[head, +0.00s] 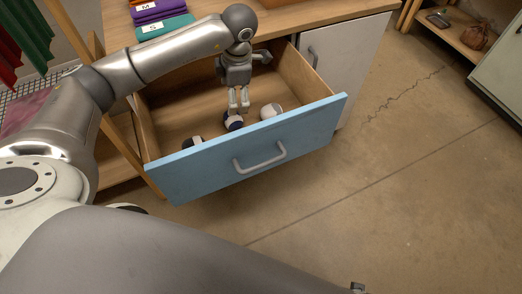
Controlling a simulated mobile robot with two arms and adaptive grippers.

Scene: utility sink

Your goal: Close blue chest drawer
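The blue-fronted drawer (190,170) of the chest is pulled far out, with a grey bar handle (259,158) on its front. Its wooden inside faces up. My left gripper (238,108) points down inside the drawer, behind the front panel and away from the handle. Its two fingers show with a narrow gap, and how far they are open is unclear. A white and dark rounded item (233,122) lies just under the fingertips; I cannot tell whether they touch.
More white and dark items lie in the drawer, one on the right (271,111) and one on the left (192,143). Folded purple and teal cloths (165,25) lie on the wooden top. A grey cabinet door (345,60) stands right of the drawer. The concrete floor in front is clear.

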